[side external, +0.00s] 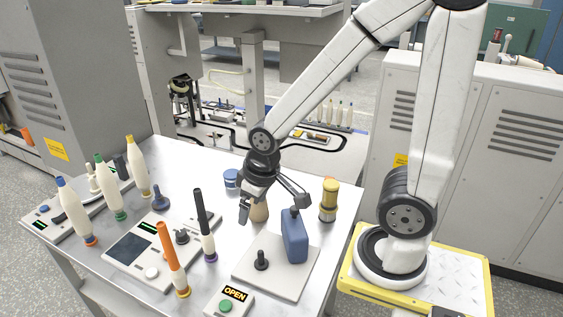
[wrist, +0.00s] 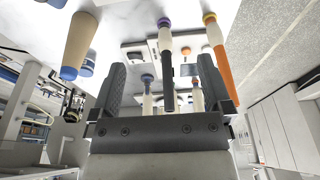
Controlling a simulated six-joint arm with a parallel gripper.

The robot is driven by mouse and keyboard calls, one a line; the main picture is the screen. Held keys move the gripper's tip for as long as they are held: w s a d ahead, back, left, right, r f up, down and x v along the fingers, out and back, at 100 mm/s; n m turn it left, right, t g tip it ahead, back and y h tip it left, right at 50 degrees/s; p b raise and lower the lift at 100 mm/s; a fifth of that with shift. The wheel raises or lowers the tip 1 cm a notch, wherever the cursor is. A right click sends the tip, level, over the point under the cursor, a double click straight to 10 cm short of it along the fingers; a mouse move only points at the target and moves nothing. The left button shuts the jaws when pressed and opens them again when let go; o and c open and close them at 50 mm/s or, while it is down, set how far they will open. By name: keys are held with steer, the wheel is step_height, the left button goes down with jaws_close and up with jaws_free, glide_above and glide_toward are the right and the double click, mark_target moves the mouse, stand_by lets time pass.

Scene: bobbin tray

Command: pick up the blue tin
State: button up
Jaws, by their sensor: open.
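The blue tin (side external: 231,179) is a short blue cylinder with a paler band, upright near the back edge of the metal table in the side view. My gripper (side external: 273,203) is to the right of it and nearer the camera, apart from it, with the jaws open. A tan cone (side external: 260,212) stands below the gripper, partly hidden by it. In the wrist view my gripper (wrist: 163,72) shows both fingers spread with nothing held. A blue object that looks like the tin (wrist: 88,66) is at the left there, beside the tan cone (wrist: 79,42).
A gold tin (side external: 329,201) stands at the table's right edge. A blue block (side external: 294,236) stands on a grey plate (side external: 266,284) with a black knob. Several wound bobbins, including an orange one (side external: 170,255), and a control panel (side external: 131,252) fill the left and front.

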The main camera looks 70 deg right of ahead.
steer(key=shift+w+v, duration=0.35)
steer(key=shift+v, duration=1.2)
steer(key=m+t+y, duration=0.6)
steer(key=m+t, duration=0.3)
steer(key=m, duration=2.1)
glide_above(234, 173)
steer(key=s+d, duration=0.2)
steer(key=s, duration=0.4)
steer(key=shift+m, duration=0.3)
steer(key=f, duration=1.9)
steer(key=shift+w+d+f, duration=0.15)
steer(key=shift+d+f, duration=0.2)
steer(key=shift+f, duration=0.45)
steer(key=shift+x, duration=1.35)
